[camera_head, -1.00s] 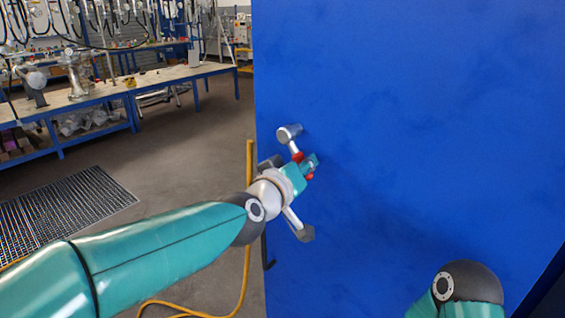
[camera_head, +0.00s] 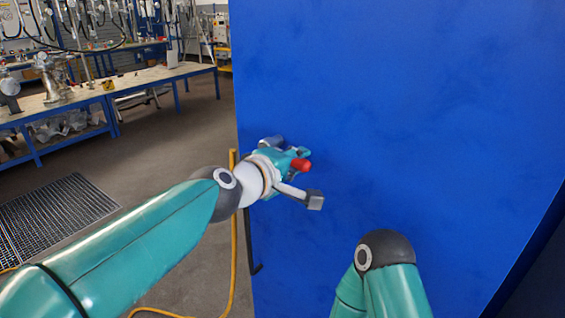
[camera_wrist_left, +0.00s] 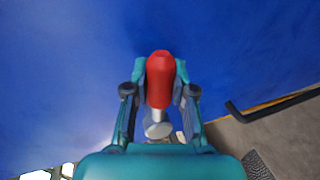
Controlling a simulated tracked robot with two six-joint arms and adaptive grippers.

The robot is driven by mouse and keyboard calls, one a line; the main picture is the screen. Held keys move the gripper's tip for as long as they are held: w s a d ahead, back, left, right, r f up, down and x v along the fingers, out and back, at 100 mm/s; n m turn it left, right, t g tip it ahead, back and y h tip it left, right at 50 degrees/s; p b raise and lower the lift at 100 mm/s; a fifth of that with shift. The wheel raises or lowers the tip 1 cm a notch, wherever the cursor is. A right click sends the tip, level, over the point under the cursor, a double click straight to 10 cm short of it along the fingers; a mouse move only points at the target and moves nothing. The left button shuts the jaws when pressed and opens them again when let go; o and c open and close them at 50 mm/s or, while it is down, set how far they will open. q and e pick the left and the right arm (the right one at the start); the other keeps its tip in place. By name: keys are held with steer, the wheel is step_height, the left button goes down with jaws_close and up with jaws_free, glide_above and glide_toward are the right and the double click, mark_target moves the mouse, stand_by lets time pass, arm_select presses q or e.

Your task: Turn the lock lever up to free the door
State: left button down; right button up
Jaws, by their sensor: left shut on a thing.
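The lock lever has a silver hub (camera_head: 270,142) and a red grip (camera_head: 301,165), on the blue door (camera_head: 420,110) near its left edge. My left gripper (camera_head: 291,160) is shut on the red grip, which points right and somewhat down from the hub. In the left wrist view, the red grip (camera_wrist_left: 160,78) sits between both fingers of the left gripper (camera_wrist_left: 160,92), with the silver hub (camera_wrist_left: 157,126) below it. The gripper partly hides the hub and shaft in the head view. My right gripper is out of view; only part of that arm shows.
A black hooked handle (camera_head: 256,268) is low at the door's left edge. A yellow hose (camera_head: 234,250) runs down beside it to the floor. A workbench (camera_head: 130,88) with equipment stands at the back left, and a floor grate (camera_head: 55,215) lies before it.

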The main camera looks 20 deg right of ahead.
arm_select(q)
steer(key=shift+a+r+n+p, duration=0.1)
steer(key=shift+r+n+p, duration=0.25)
steer(key=shift+r+n, duration=0.4)
steer(key=c, duration=0.9)
jaws_free()
steer(key=shift+w+a+f+g, duration=0.1)
steer(key=shift+w+f+g, duration=0.05)
steer(key=shift+g, duration=0.15)
steer(key=shift+c, duration=0.2)
steer(key=shift+s+a+r, duration=0.2)
steer(key=shift+s+a, duration=0.1)
steer(key=shift+a, duration=0.05)
steer(key=v, duration=1.1)
steer(key=shift+f, duration=0.3)
